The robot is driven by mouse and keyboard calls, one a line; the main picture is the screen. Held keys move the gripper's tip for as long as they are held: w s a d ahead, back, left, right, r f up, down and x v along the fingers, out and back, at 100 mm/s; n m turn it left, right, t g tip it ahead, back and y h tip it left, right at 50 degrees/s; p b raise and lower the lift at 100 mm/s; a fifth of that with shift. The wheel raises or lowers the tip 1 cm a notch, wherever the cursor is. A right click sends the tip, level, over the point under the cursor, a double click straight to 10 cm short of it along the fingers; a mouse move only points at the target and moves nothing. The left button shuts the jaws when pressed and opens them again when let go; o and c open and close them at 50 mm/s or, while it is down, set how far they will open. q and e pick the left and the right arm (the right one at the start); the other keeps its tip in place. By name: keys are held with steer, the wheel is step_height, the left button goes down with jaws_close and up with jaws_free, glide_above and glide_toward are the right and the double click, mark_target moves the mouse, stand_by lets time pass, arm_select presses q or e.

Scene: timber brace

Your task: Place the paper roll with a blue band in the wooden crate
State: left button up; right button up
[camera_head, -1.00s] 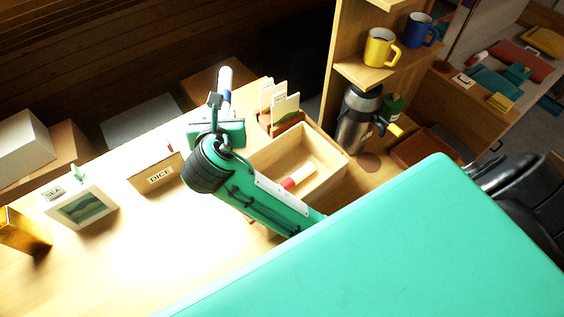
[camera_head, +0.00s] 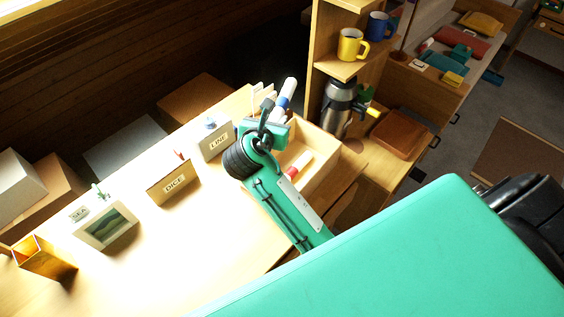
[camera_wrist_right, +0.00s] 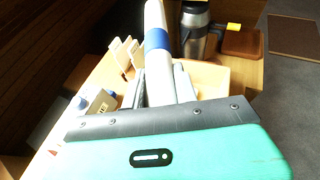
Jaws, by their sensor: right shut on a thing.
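The paper roll with a blue band (camera_head: 286,93) is white and stands tilted up out of my right gripper (camera_head: 272,112). In the right wrist view the same roll (camera_wrist_right: 157,42) rises from between the fingers (camera_wrist_right: 160,90), which are shut on it. The gripper and roll are above the crate's far left side; the exact height is unclear. My left gripper is not in view.
Upright cards (camera_wrist_right: 122,55) stand beside the crate. Label holders reading DICE (camera_head: 173,187) and LINE (camera_head: 217,142), a framed picture (camera_head: 105,226) and a gold box (camera_head: 45,260) stand on the left. A steel flask (camera_head: 336,107) stands behind the crate, below shelved mugs (camera_head: 352,45).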

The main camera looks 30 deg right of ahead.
step_height(320, 180, down, 17)
steer(key=p, duration=0.1)
steer(key=shift+r, duration=0.15)
stand_by(0.4)
steer(key=shift+f, duration=0.3)
steer(key=o, duration=1)
steer(key=shift+f, duration=0.1)
steer(key=shift+c, duration=0.2)
